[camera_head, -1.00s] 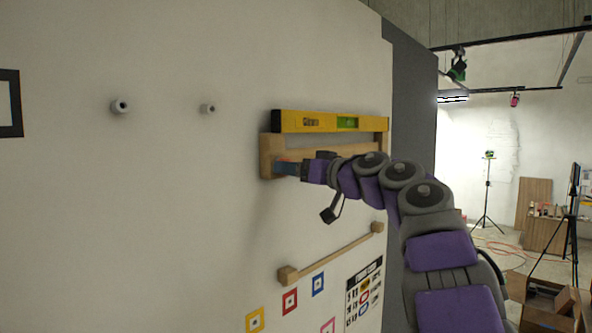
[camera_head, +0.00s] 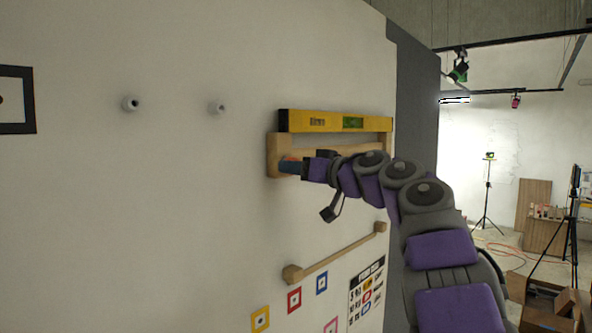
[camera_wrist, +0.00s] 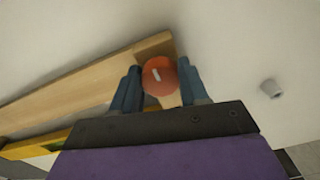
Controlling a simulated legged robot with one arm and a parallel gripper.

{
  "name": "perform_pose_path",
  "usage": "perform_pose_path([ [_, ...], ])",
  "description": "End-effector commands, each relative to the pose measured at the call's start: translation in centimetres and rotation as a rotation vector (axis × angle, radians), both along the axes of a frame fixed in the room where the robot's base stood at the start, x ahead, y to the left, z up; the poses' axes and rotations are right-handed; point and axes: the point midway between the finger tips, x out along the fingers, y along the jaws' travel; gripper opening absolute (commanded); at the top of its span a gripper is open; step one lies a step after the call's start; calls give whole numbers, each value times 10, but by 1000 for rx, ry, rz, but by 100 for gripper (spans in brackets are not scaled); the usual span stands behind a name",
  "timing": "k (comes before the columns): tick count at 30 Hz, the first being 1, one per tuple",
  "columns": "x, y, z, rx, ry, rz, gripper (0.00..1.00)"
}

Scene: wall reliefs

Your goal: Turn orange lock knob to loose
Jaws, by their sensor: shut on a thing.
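The orange lock knob (camera_wrist: 160,76) is a round ball with a pale mark on its face. In the wrist view it sits between the two blue fingers of my gripper (camera_wrist: 161,88), which is shut on it. In the head view the knob (camera_head: 291,159) shows only as a small orange patch at the left end of the wooden frame (camera_head: 273,150), mostly hidden by my gripper (camera_head: 290,167). The wooden frame also shows in the wrist view (camera_wrist: 90,95). I cannot tell the knob's turn setting from the mark.
A yellow spirit level (camera_head: 335,121) lies along the top of the wooden frame. A wooden rail (camera_head: 335,255) and coloured square markers (camera_head: 294,300) are below.

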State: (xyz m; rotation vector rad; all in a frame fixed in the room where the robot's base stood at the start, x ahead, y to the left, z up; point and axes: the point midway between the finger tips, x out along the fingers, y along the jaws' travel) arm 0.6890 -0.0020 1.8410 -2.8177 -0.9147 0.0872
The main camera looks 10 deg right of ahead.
Motion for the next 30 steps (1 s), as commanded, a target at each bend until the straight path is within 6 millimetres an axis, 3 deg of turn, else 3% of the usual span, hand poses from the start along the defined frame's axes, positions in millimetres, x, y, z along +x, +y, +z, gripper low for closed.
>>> perform_pose_path([
  [14, 1, 0, 3, -66, -42, -3, 13],
  [30, 1, 0, 1, -305, -216, -1, 13],
])
